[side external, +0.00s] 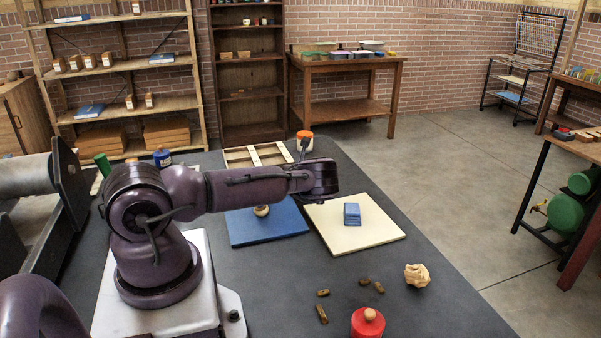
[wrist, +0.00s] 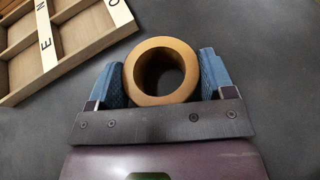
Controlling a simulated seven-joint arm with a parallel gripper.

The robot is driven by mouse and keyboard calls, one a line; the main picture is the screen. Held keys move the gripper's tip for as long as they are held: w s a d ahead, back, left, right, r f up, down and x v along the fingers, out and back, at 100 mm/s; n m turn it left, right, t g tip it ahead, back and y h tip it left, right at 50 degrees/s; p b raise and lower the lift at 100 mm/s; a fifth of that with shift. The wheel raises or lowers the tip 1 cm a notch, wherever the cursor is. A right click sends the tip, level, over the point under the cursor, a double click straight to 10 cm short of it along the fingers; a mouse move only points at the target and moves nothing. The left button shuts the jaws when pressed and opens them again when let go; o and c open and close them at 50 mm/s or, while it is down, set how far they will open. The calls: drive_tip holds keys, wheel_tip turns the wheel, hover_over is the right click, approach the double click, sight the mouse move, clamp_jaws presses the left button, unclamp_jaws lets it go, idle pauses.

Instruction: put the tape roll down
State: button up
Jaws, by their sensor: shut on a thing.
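The tape roll (wrist: 160,43) is a tan-brown ring, seen in the wrist view with its open hole towards the camera. My gripper (wrist: 161,72) is shut on it, with one blue finger pad against each side. Dark grey tabletop shows around the roll; I cannot tell whether the roll touches it or is held above it.
A compartmented wooden tray (side external: 258,155) lies close by; it also shows in the wrist view (wrist: 62,68), left of the roll. Blue (side external: 283,226) and cream (side external: 330,234) boards lie nearer, the cream one bearing a blue block (side external: 352,214).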

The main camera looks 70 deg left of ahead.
drive_tip(key=o, duration=0.9)
drive_tip(key=shift+d+r, duration=0.1)
